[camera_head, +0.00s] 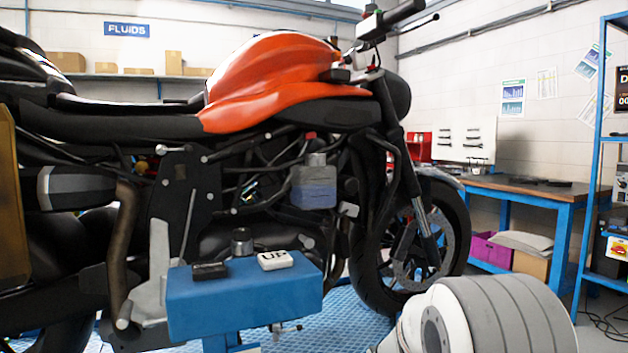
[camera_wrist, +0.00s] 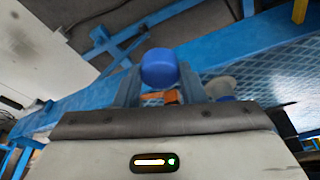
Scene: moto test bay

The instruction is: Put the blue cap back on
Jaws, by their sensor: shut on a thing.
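The blue cap (camera_wrist: 160,66) shows in the wrist view as a round, smooth blue piece at the fingertips of my gripper (camera_wrist: 161,86). My gripper is shut on it. In the head view, a small translucent reservoir (camera_head: 314,187) with blue fluid is mounted on the motorcycle's side, below the orange tank. Its top (camera_head: 316,160) looks grey, with no blue cap visible on it; the detail is too small to tell whether the neck is open. My gripper and the cap are out of the head view, so their distance from the reservoir cannot be told.
The motorcycle (camera_head: 275,75) fills most of the head view. A blue stand (camera_head: 245,303) in front carries a white block marked UP (camera_head: 275,260), a black block (camera_head: 210,271) and a metal cylinder (camera_head: 242,240). My arm shows at lower right. A workbench (camera_head: 525,190) stands behind.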

